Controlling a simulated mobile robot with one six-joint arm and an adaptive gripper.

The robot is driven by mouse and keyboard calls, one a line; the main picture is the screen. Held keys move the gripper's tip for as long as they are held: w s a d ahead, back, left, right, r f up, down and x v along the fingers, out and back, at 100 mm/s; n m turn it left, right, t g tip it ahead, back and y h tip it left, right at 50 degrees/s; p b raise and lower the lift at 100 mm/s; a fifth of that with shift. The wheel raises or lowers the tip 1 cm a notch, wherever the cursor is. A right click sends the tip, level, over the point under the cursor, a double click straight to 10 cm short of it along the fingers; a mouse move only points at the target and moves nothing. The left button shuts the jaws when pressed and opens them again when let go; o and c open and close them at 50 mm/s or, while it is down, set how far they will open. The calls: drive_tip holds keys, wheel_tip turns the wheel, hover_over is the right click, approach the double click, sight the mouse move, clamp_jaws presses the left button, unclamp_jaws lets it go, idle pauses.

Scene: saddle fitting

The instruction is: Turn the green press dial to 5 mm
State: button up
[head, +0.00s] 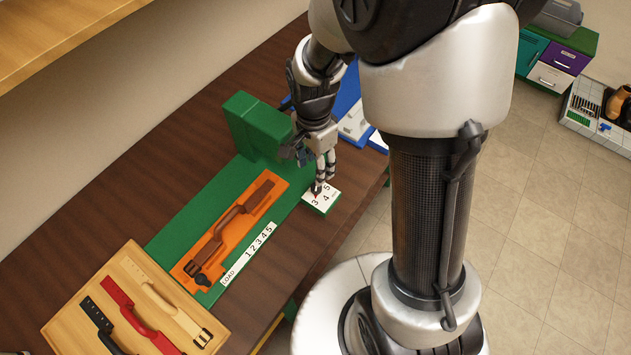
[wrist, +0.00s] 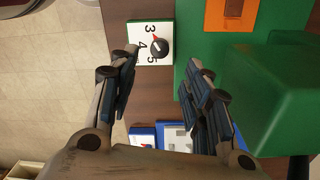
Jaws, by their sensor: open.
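The press dial is a small black knob (wrist: 159,47) with a red pointer, on a white plate (wrist: 138,28) with a green edge. The wrist view shows the numbers 3, 4 and 5 on it. The red pointer leans toward the 3 side; its exact reading is hard to tell. My gripper (wrist: 163,62) is open, with one finger on each side of the knob in the wrist view and nothing between them. In the head view my gripper (head: 323,182) is just above the plate (head: 329,203) and hides the knob. I cannot tell whether the fingers touch it.
The green press (head: 252,128) stands beside the dial, with a brown strap handle (head: 240,218) on an orange plate (head: 259,228) on its base. A wooden board (head: 127,268) holds several straps. Blue items (head: 375,143) stand behind the gripper.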

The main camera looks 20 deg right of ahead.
sight(316, 186)
wheel_tip(316, 186, down, 9)
drive_tip(key=shift+s+r+b, duration=0.15)
drive_tip(key=shift+r+b, duration=0.05)
drive_tip(key=shift+b, duration=0.9)
drive_tip(key=shift+c, duration=0.6)
clamp_jaws()
